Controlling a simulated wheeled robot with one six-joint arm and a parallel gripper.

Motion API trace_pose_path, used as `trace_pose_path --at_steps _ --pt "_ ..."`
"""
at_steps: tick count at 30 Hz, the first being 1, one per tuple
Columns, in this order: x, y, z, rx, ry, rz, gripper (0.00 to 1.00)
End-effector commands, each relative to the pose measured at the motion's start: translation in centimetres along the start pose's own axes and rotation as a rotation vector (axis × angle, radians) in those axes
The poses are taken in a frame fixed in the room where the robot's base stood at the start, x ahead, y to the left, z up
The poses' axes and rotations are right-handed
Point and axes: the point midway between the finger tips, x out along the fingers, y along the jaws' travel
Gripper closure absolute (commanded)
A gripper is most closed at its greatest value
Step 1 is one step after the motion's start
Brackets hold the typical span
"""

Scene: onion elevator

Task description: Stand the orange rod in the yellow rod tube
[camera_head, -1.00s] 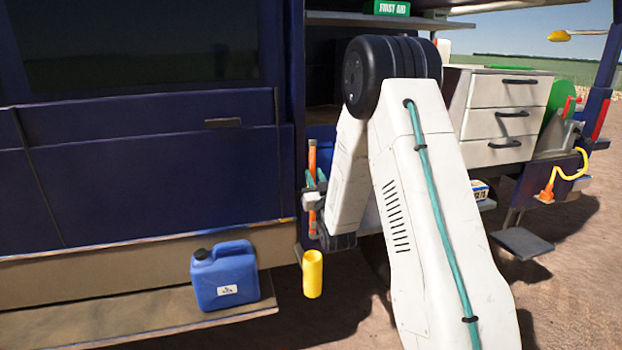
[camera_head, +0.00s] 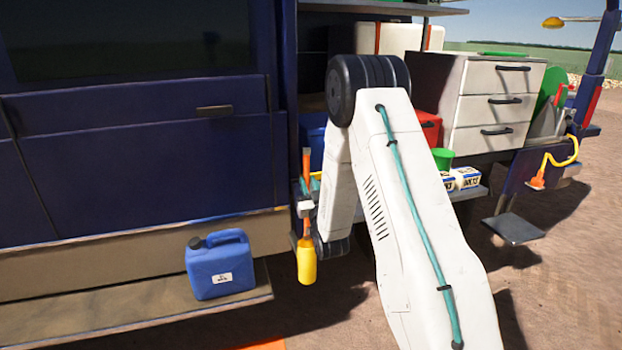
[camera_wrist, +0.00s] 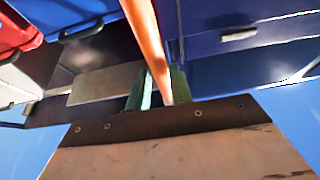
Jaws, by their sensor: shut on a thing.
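The orange rod (camera_head: 306,170) is nearly upright in my gripper (camera_head: 305,208) in the head view. My gripper is shut on it around its lower half. The yellow rod tube (camera_head: 307,265) stands straight below, at the corner of the vehicle's side. The rod's lower end meets the tube's mouth in the picture; whether it is inside or just in front or above, I cannot tell. In the wrist view the rod (camera_wrist: 148,40) runs between the green fingers (camera_wrist: 160,88); its lower end and the tube are not visible there.
A blue jerrycan (camera_head: 220,265) stands on the side step (camera_head: 130,318) left of the tube. A drawer unit (camera_head: 490,105), a green cup (camera_head: 443,158) and white-blue boxes (camera_head: 462,179) are to the right. An orange patch (camera_head: 265,345) shows at the bottom edge.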

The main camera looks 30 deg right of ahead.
Motion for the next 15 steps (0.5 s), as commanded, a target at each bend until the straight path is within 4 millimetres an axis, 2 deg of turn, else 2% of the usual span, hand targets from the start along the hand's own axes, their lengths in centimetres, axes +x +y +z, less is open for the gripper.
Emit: trace_pose_path --at_steps 15 --pt "-1.6 0.0 3.8 0.0 0.0 0.0 1.0"
